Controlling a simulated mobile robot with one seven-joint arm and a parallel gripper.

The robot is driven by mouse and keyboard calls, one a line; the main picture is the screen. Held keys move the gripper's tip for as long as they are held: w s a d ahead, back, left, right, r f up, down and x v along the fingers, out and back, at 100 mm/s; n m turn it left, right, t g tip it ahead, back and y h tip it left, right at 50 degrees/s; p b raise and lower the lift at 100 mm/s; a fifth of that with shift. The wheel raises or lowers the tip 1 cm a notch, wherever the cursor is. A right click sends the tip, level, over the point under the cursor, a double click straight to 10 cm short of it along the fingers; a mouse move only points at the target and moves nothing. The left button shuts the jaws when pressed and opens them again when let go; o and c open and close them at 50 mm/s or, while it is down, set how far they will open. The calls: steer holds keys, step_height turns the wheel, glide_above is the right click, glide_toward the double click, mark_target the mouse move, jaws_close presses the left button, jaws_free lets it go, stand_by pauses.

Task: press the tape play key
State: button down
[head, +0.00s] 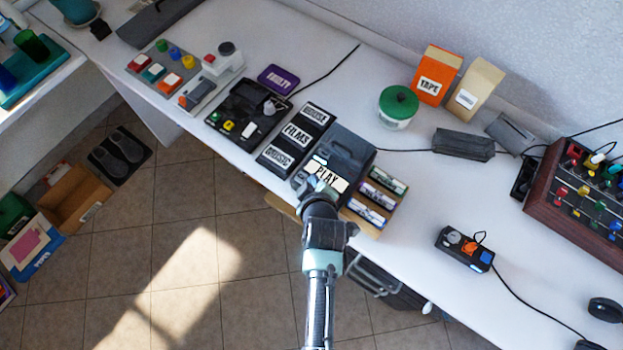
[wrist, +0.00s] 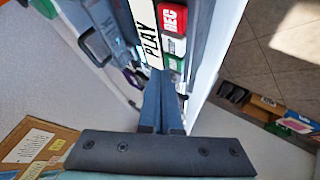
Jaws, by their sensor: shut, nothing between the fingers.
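The tape player (head: 347,149) is a dark grey box on the white desk, with a white PLAY label (head: 328,175) on its near side. The PLAY label also shows in the wrist view (wrist: 147,35), beside a red REC key (wrist: 173,18). A green key (wrist: 176,64) lies below REC. My gripper (head: 322,186) is at the player's near edge, just below the PLAY label. In the wrist view its closed, empty fingers (wrist: 160,80) point at the lower end of the label, close to the green key. I cannot tell whether the fingertips touch a key.
A rack of cassettes (head: 375,202) stands right of the player. An orange TAPE box (head: 436,75) and a green-lidded jar (head: 398,106) are behind.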

steer(key=shift+r, duration=0.3)
step_height(320, 180, up, 5)
steer(key=p, duration=0.4)
steer(key=shift+p, duration=0.3)
steer(key=shift+f, duration=0.1)
stand_by(0.5)
